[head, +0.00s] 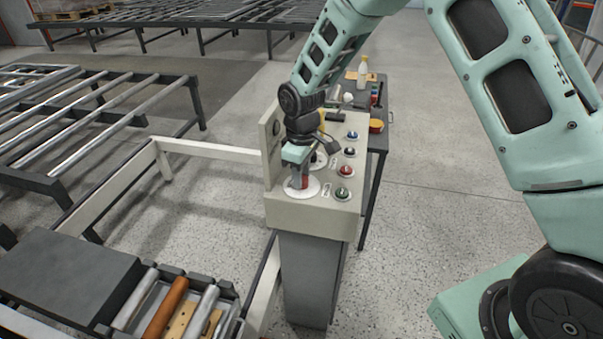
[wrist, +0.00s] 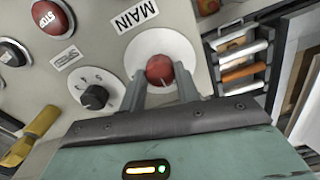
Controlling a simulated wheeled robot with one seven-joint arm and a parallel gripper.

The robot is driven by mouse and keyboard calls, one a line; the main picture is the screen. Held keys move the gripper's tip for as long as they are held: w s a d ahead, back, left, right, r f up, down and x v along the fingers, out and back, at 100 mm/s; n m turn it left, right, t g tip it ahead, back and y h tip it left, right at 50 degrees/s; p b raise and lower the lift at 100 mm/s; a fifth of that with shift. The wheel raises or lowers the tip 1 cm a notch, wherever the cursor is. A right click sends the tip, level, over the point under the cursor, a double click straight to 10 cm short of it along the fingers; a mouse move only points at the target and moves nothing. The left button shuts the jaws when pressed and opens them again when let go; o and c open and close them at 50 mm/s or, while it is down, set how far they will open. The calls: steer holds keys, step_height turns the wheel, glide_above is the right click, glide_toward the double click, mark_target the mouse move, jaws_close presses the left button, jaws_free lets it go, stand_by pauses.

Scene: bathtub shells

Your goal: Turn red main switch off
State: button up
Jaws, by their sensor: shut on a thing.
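The red main switch (wrist: 160,70) is a round red knob on a white disc, beside a label reading MAIN, in the wrist view. In the head view the red switch (head: 304,182) shows at the near left of the control panel's top, partly hidden by my gripper. My gripper (head: 298,182) reaches down onto it from above. In the wrist view the two fingers of my gripper (wrist: 161,88) stand on either side of the knob and are shut on it. The underside of the knob is hidden.
The control panel (head: 335,213) stands on a grey pedestal. It also carries a red STOP button (wrist: 50,17), a black selector knob (wrist: 94,97), and red, blue and green buttons. A dark table (head: 385,140) stands behind. Roller conveyors (head: 100,135) lie to the left.

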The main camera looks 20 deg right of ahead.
steer(key=o, duration=1)
step_height(320, 180, up, 18)
steer(key=shift+f+b, duration=0.25)
steer(key=shift+b, duration=0.95)
steer(key=shift+m+y, duration=0.3)
steer(key=shift+m, duration=0.4)
steer(key=s+a+f, duration=0.1)
steer(key=s+a, duration=0.1)
steer(key=s, duration=0.8)
steer(key=s+a+f, duration=0.2)
steer(key=s, duration=0.9)
steer(key=s+a+f, duration=0.1)
steer(key=s+a, duration=0.1)
steer(key=s, duration=0.9)
steer(key=shift+a+f, duration=0.15)
steer(key=shift+f, duration=0.15)
